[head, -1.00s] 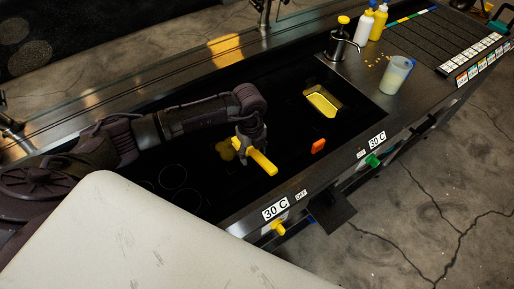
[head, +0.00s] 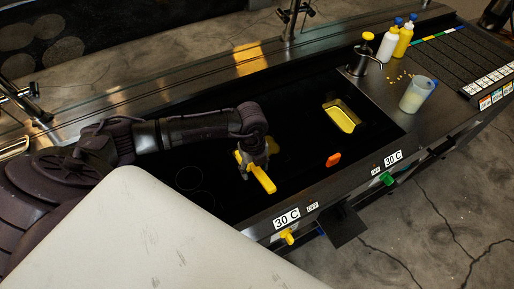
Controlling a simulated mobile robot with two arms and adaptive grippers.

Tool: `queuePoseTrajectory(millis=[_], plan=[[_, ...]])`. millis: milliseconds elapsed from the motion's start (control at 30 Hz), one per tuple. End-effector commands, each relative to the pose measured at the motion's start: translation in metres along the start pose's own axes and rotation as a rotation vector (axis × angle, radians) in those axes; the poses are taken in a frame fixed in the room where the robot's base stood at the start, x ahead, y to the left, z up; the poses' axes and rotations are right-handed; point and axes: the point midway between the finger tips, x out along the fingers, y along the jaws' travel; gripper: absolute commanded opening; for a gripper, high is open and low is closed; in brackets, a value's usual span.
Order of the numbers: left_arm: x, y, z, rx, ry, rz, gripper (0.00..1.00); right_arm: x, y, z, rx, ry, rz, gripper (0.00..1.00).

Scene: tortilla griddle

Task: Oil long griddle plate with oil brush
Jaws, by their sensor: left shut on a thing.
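My left gripper (head: 256,171) is shut on the yellow oil brush (head: 263,181), above or on the black long griddle plate (head: 215,205). The brush handle points toward the front right. A bit of yellow shows behind the gripper; I cannot tell if it is the brush head or oil, or whether the brush touches the plate. A yellow oil tray (head: 342,117) sits in the dark surface to the right. My right gripper is not in view.
An orange piece (head: 333,160) lies near the griddle's front edge. A pump dispenser (head: 366,57), white bottle (head: 388,44), yellow bottle (head: 403,41) and translucent jug (head: 416,95) stand on the right counter. Yellow (head: 287,236) and green (head: 387,179) knobs stick out in front.

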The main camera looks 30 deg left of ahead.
Motion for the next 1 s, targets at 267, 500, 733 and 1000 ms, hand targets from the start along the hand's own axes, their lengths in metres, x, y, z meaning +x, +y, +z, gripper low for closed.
queuePoseTrajectory(millis=[267, 500, 733, 1000], plan=[[-0.001, 0.01, -0.001, -0.001, 0.003, 0.005, 0.09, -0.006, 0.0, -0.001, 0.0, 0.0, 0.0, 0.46], [-0.001, 0.011, -0.001, -0.001, 0.002, 0.002, 0.09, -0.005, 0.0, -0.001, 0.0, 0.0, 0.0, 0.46], [0.001, -0.003, -0.005, 0.001, 0.003, -0.001, 0.09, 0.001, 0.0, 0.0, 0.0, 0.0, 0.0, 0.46], [0.003, -0.031, -0.013, 0.0, 0.003, -0.001, 0.09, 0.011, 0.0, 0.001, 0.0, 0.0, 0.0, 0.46]])
